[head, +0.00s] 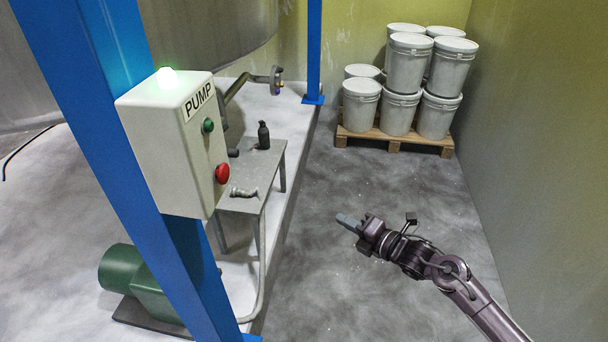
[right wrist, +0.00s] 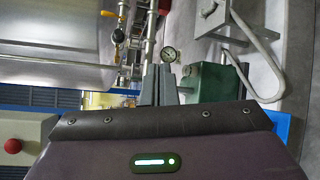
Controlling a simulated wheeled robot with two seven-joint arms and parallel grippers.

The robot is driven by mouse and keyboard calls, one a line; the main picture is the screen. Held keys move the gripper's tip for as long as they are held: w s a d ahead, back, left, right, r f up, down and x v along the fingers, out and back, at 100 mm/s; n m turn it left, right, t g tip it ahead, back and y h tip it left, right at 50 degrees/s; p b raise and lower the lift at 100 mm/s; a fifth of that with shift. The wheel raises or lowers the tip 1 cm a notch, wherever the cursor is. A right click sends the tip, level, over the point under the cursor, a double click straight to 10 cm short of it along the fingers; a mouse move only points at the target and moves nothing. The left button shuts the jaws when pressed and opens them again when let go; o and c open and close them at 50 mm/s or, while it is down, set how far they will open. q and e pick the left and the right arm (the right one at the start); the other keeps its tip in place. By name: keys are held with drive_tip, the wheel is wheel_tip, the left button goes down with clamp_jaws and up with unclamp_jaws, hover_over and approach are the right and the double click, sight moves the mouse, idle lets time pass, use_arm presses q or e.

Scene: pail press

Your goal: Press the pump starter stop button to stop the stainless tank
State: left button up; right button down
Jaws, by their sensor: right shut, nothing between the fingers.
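The pump starter box (head: 168,140) is pale, labelled PUMP, and mounted on a blue post in the head view. Its face has a red stop button (head: 222,173) below a green button (head: 208,126). A lamp (head: 167,78) on its top glows green. The stainless tank (head: 210,28) stands behind; a large metal vessel also shows in the right wrist view (right wrist: 55,45). My right gripper (head: 346,221) is shut and empty, to the right of the box and apart from the red button. Its fingers also show in the right wrist view (right wrist: 158,85). My left gripper is not in view.
A green pump motor (head: 150,283) sits low behind the post. A small metal table (head: 265,165) holds a dark bottle (head: 263,135) and a fitting (head: 244,192). White pails (head: 411,62) stand on a wooden pallet (head: 395,142) at the back. The floor between is clear.

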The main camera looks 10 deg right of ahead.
drive_tip(key=s+a+r+n+g+y, duration=0.1)
drive_tip(key=a+r+n, duration=0.15)
drive_tip(key=r, duration=0.25)
drive_tip(key=s+a+r+n+y+p, duration=0.1)
drive_tip(key=r+n+y, duration=0.1)
drive_tip(key=r+n, duration=0.15)
drive_tip(key=s+a+r+n+g+y, duration=0.1)
drive_tip(key=a+r+n, duration=0.15)
drive_tip(key=r, duration=0.35)
drive_tip(key=n+g+y+p, duration=0.1)
drive_tip(key=n+g+y, duration=0.3)
drive_tip(key=n, duration=0.9)
approach(228, 175)
drive_tip(key=shift+g+h, duration=0.3)
drive_tip(key=shift+g, duration=0.4)
drive_tip(key=p+x, duration=0.1)
drive_tip(key=x, duration=0.2)
drive_tip(key=p+x, duration=0.1)
drive_tip(key=shift+w+a+r+p, duration=0.25)
drive_tip(key=shift+w+r+p, duration=0.05)
drive_tip(key=shift+w+r, duration=0.15)
drive_tip(key=shift+w+a+b, duration=0.2)
drive_tip(key=shift+a+b, duration=0.2)
drive_tip(key=shift+a, duration=0.3)
drive_tip(key=shift+r, duration=0.1)
drive_tip(key=shift+a, duration=0.15)
